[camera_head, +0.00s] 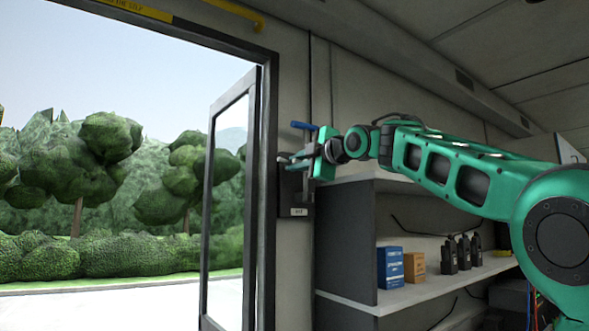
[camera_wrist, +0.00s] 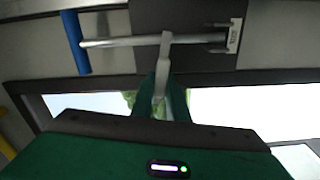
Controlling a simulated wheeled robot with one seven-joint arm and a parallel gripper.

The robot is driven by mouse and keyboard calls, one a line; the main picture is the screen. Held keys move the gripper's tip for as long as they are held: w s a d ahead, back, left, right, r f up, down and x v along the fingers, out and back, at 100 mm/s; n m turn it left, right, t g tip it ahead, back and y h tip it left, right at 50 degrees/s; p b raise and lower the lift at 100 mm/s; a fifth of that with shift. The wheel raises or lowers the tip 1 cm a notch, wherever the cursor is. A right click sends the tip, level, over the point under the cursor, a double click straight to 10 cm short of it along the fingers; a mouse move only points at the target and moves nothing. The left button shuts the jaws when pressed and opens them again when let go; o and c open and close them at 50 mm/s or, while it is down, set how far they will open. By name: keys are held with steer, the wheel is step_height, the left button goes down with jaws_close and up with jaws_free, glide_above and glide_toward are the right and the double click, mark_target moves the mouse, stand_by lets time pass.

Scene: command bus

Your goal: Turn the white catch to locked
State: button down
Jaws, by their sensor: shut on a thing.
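A dark lock plate (camera_head: 294,190) is on the wall just right of the open door's edge, and it also shows at the top of the wrist view (camera_wrist: 185,14). My gripper (camera_head: 292,161) reaches left to the plate.
A blue handle (camera_head: 304,126) sticks out just above my gripper; it shows at the bar's left end in the wrist view (camera_wrist: 75,43). A glazed door (camera_head: 230,200) stands close left. Shelves (camera_head: 400,296) with boxes and radios are below my arm.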

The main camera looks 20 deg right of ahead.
steer(key=shift+f+n, duration=0.35)
steer(key=shift+n, duration=0.75)
steer(key=c, duration=1.8)
jaws_free()
steer(key=shift+w, duration=0.1)
steer(key=shift+o, duration=0.2)
steer(key=shift+r, duration=0.1)
steer(key=shift+s, duration=0.25)
steer(key=v, duration=1)
steer(key=shift+s+d, duration=0.1)
steer(key=shift+s, duration=0.05)
